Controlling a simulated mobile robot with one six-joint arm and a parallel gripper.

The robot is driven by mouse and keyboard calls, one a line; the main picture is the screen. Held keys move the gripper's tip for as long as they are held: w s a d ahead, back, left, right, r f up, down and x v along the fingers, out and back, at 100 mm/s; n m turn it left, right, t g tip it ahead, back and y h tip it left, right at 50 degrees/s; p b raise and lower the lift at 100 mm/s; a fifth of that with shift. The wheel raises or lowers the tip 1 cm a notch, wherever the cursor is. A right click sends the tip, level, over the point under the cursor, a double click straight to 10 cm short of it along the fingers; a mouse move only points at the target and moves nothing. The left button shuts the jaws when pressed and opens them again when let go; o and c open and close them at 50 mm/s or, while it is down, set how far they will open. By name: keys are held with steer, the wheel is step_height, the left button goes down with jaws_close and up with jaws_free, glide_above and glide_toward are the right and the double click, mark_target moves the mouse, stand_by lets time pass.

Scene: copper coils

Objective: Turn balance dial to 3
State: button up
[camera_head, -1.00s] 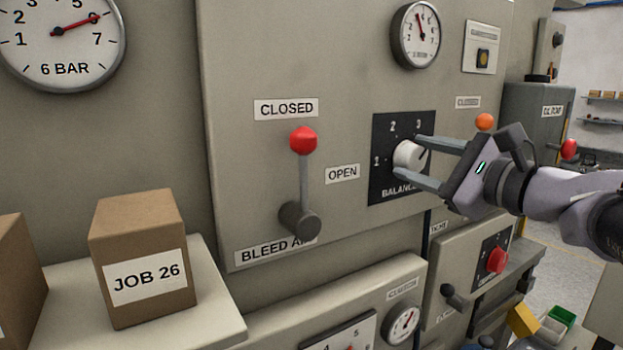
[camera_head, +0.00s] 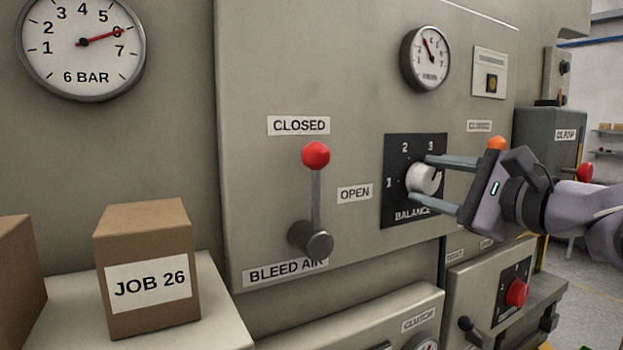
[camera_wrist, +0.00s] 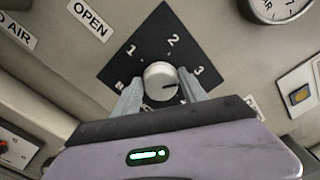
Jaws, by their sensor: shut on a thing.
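The balance dial is a round white knob (camera_head: 424,180) on a black plate (camera_head: 397,212) marked 1, 2 and 3, with BALANCE printed below. My gripper (camera_head: 420,181) reaches in from the right, and its two grey fingers are shut on the knob, one on each side. In the wrist view the knob (camera_wrist: 159,75) sits between the fingers. Its dark pointer line points right, a little below the numeral 3 (camera_wrist: 199,71). The fingers hide parts of the knob's sides.
The bleed air lever (camera_head: 316,200) with a red ball stands upright left of the dial, below the CLOSED label (camera_head: 298,125). A small gauge (camera_head: 426,58) is above the dial. A JOB 26 box (camera_head: 148,268) sits on a ledge at lower left. A red knob (camera_head: 517,292) is at lower right.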

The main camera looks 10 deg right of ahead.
steer(key=o, duration=1.3)
steer(key=shift+o, duration=0.2)
steer(key=b+v, duration=0.1)
steer(key=v, duration=1.6)
steer(key=shift+s, duration=0.2)
